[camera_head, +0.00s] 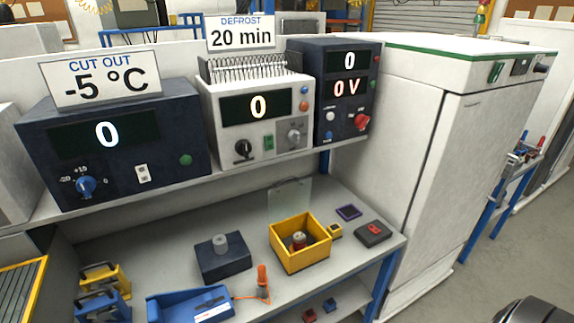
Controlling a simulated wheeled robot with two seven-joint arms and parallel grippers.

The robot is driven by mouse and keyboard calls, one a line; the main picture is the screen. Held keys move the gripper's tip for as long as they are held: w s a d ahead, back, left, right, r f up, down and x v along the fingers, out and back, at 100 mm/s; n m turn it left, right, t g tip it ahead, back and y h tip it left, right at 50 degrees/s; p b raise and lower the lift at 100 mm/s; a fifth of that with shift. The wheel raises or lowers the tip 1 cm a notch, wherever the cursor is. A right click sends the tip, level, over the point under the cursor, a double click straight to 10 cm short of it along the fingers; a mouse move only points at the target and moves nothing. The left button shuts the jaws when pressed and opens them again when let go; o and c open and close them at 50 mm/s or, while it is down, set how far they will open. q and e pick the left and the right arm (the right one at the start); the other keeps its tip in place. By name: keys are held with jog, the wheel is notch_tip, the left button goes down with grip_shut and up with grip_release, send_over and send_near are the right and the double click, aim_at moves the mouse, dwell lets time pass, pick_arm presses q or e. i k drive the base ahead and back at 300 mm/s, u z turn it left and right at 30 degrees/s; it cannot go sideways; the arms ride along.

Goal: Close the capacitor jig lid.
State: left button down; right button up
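A yellow open-topped box (284,263), which looks like the capacitor jig, sits on the lower bench. A small dark and reddish cylinder (299,239) stands inside it. A clear, see-through panel (289,196), apparently its lid, stands upright at the back of the box, so the top is open. The panel's hinge is too small to make out.
A dark block with a grey cylinder (221,264) stands left of the jig. An orange-handled tool (262,283) and blue tray (188,302) lie in front. A small red-marked dark box (372,233) is to the right. An instrument shelf (180,190) overhangs the bench's back; a white cabinet (440,150) stands right.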

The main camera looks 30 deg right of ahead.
aim_at(297, 178)
jog(key=k, duration=0.65)
jog(key=z, duration=0.5)
jog(key=i, duration=0.45)
jog(key=z, duration=0.65)
jog(key=i, duration=0.8)
jog(key=u, duration=0.2)
